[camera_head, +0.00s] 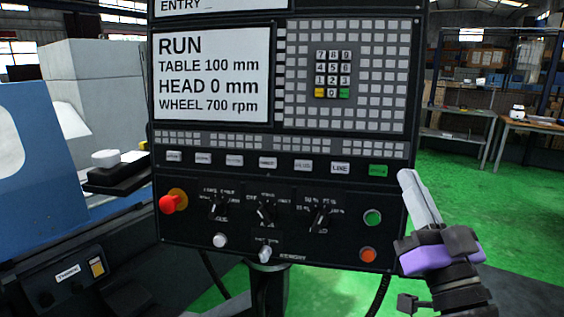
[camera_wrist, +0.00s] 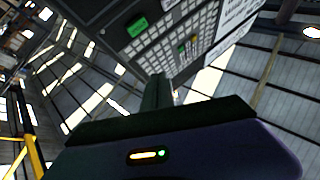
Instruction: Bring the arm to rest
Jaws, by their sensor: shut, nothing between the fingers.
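My gripper (camera_head: 411,176) is in front of the right edge of the control panel (camera_head: 225,240) in the head view, with its fingers pointing up and together. Nothing shows between them. In the wrist view my gripper (camera_wrist: 160,82) also looks closed, with the panel (camera_wrist: 105,15) beyond it, tilted. The panel's screen (camera_head: 213,75) reads RUN, TABLE 100 mm, HEAD 0 mm, WHEEL 700 rpm. A green button (camera_head: 372,217) and an orange button (camera_head: 368,255) sit just left of my gripper. I cannot tell whether the gripper touches the panel.
A blue machine body (camera_head: 50,170) stands at the left. Shelving (camera_head: 455,130) and a wooden table (camera_head: 535,126) stand at the back right. Green floor (camera_head: 450,175) between them and the panel is clear. A red knob (camera_head: 168,204) sticks out of the panel's lower left.

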